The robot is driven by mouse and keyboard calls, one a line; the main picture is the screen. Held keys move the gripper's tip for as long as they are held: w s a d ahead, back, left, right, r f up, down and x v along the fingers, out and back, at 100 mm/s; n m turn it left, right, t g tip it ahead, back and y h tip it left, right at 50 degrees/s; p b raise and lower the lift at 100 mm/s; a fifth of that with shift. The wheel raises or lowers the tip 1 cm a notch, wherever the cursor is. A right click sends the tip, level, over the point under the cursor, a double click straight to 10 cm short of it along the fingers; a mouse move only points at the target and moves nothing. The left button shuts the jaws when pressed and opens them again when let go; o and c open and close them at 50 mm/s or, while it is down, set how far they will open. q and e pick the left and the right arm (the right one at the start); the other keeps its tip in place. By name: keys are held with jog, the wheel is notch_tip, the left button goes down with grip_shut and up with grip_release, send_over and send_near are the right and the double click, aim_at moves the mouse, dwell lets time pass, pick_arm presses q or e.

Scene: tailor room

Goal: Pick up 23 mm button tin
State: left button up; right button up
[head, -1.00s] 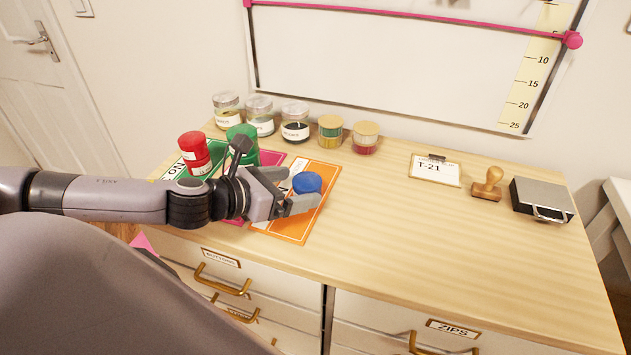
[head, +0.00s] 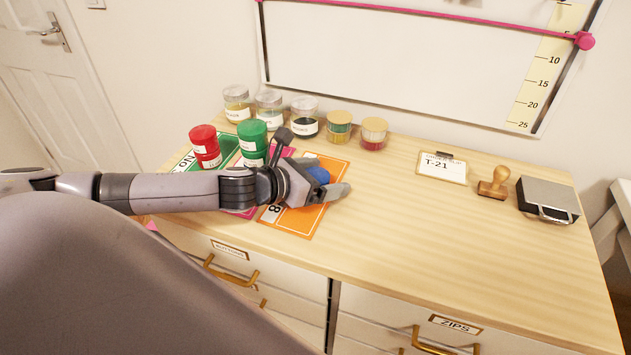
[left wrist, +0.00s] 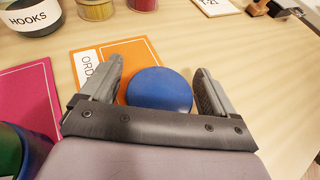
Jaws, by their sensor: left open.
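A round blue tin (head: 319,175) stands on the orange card; its lid also shows in the left wrist view (left wrist: 160,90). No size label on it is readable. My left gripper (head: 328,184) is open, with one finger on each side of the blue tin. In the left wrist view the tin sits between the open fingers, close to the palm; I cannot tell whether they touch. Red tins (head: 205,145) and green tins (head: 252,138) stand stacked on cards to the left. Their sizes are not readable. My right gripper is not in view.
Glass jars (head: 304,117) and wooden-lidded jars (head: 374,133) line the back of the wooden top. The orange card (head: 290,222) lies under the blue tin. A T-21 clipboard (head: 442,167), a stamp (head: 494,184) and a dark box (head: 547,199) stand right. The front right is clear.

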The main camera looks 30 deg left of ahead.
pick_arm(q)
jog(key=c, duration=1.1)
jog(key=shift+r, duration=0.1)
